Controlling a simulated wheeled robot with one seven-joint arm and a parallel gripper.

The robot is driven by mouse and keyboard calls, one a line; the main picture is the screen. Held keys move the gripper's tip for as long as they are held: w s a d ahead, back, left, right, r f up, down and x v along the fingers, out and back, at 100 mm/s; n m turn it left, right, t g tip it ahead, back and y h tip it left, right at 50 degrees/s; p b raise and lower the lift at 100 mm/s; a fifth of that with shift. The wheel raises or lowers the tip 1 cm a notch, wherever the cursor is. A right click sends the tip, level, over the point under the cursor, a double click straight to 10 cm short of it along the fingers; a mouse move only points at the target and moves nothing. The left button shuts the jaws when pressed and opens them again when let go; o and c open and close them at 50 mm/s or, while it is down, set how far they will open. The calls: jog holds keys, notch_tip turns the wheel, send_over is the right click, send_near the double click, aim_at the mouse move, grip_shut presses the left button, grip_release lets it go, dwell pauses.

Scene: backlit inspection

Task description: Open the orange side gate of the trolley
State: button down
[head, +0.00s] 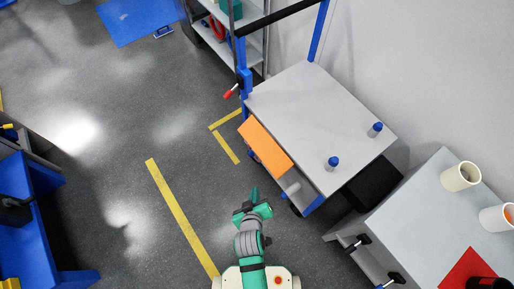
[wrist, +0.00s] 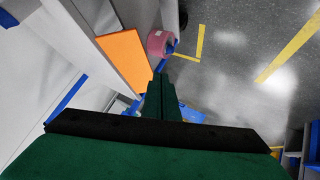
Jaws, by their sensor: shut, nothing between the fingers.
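The trolley (head: 310,115) has a grey top, blue posts and a black push bar, and stands right of centre in the head view. Its orange side gate (head: 266,147) is a flat panel along the trolley's left side. In the wrist view the orange gate (wrist: 123,58) shows to the left of the fingers. I cannot tell whether the gate stands ajar. My gripper (head: 255,195) is shut and empty, below the gate in the head view and apart from it. In the wrist view the closed fingers (wrist: 161,95) overlap nothing they hold.
Two blue-capped bottles (head: 332,163) (head: 375,129) stand on the trolley. A pinkish cylinder (wrist: 158,43) is near the gate. A grey table (head: 412,215) with cups (head: 460,177) is at right, a blue bench (head: 30,215) at left. Floor left of the trolley is clear, with yellow lines (head: 180,215).

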jog(key=w+f+g, duration=0.1)
jog(key=w+f, duration=0.1)
jog(key=w, duration=0.3)
jog(key=n+g+h, duration=0.2)
jog(key=g+h, duration=0.2)
jog(key=g, duration=0.1)
send_near(261, 149)
jog(key=x, duration=0.6)
jog(key=shift+a+f, duration=0.1)
jog(key=shift+f, duration=0.1)
